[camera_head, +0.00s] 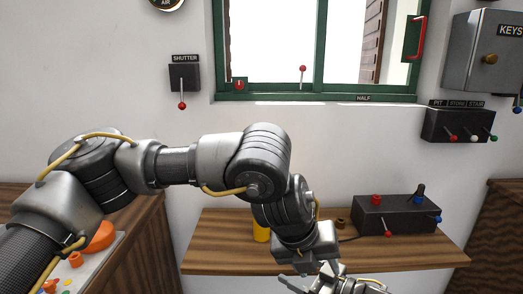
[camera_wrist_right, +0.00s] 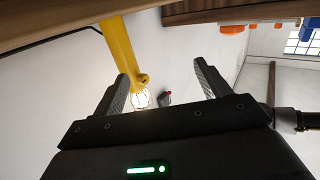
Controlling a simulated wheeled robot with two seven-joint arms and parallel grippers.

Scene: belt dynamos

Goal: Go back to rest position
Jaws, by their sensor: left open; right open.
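My left arm comes in from the left of the head view and bends down over the wooden shelf. My left gripper (camera_head: 318,277) is at the bottom edge, open, in front of the shelf's front edge and partly cut off. Metal parts with a yellow cable show beside it at the bottom, too cut off to make out fully. My right gripper (camera_wrist_right: 163,92) is open and empty in the right wrist view, with both fingers apart. Beyond its fingers are a yellow post (camera_wrist_right: 117,45) and a lit bulb (camera_wrist_right: 140,99), not held.
The wooden shelf (camera_head: 430,256) carries a dark control box (camera_head: 395,215) with red and blue knobs and a yellow cylinder (camera_head: 261,233) partly behind my arm. A tray with orange pieces (camera_head: 102,237) is at left. Lever boxes (camera_head: 184,77) and a green-framed window (camera_head: 318,96) are on the wall.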

